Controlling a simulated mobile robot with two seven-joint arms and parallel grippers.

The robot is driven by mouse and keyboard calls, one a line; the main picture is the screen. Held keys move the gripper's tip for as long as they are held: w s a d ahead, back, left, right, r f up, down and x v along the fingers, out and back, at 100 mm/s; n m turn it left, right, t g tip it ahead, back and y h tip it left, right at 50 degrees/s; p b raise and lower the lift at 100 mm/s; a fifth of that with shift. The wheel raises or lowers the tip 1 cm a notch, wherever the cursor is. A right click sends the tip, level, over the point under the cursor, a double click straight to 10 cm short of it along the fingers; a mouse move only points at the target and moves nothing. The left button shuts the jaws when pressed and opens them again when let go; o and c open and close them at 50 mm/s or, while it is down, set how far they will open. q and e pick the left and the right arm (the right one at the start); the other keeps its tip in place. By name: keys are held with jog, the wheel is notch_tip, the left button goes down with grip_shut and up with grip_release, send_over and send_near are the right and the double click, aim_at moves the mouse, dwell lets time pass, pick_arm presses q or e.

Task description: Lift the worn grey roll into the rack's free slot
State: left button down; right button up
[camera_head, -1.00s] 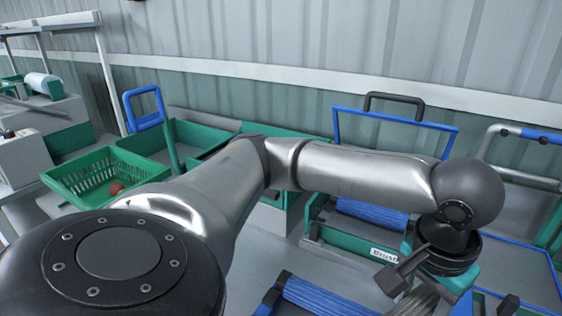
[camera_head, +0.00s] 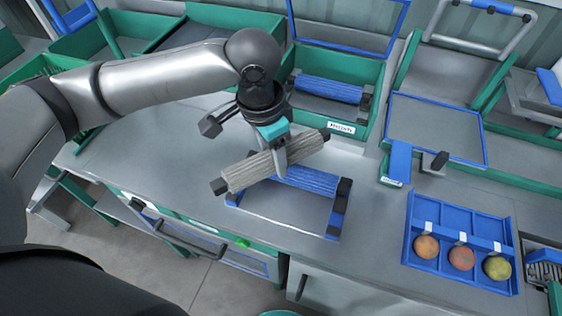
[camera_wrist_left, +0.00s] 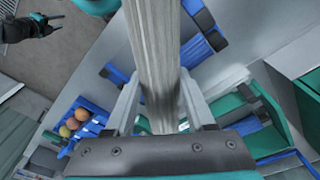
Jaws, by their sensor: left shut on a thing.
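The worn grey roll (camera_head: 270,163), ribbed with dark end caps, is held in my left gripper (camera_head: 281,160), which is shut around its middle. In the left wrist view the roll (camera_wrist_left: 155,50) runs lengthwise between the two fingers. It is above the counter, slanted, over the left part of the blue rack (camera_head: 332,222). A blue roll (camera_head: 312,181) lies in the rack's rear part; its left end is hidden by the grey roll. The rack's front part looks empty. My right gripper (camera_wrist_left: 54,22) shows small at the wrist view's upper left, its fingers apart.
A green bin (camera_head: 362,128) with a label holds another blue roll (camera_head: 330,90) behind the rack. The steel counter (camera_head: 180,155) is clear left of the rack.

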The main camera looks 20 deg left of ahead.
pick_arm(q)
jog(key=m+p, duration=0.1)
jog(key=m, duration=0.1)
jog(key=d+f+m+p, duration=0.1)
jog(key=m+p, duration=0.1)
jog(key=d+f+m+p, duration=0.1)
jog(key=m, duration=0.1)
jog(key=shift+s+m+g, duration=0.2)
jog(key=shift+m+g, duration=0.1)
pick_arm(e)
notch_tip(320, 180, up, 7)
jog(key=p, duration=0.2)
pick_arm(q)
jog(key=f+m+b, duration=0.1)
jog(key=f+b, duration=0.1)
jog(key=f+m+b, duration=0.1)
jog(key=f+b, duration=0.1)
jog(key=f, duration=0.1)
jog(key=s+f+m+b, duration=0.1)
jog(key=f+b, duration=0.1)
jog(key=shift+d+f+m, duration=0.3)
jog(key=shift+f+m, duration=0.05)
jog(key=shift+m, duration=0.05)
jog(key=shift+f+b, duration=0.5)
jog(key=shift+f, duration=0.55)
pick_arm(e)
notch_tip(320, 180, down, 7)
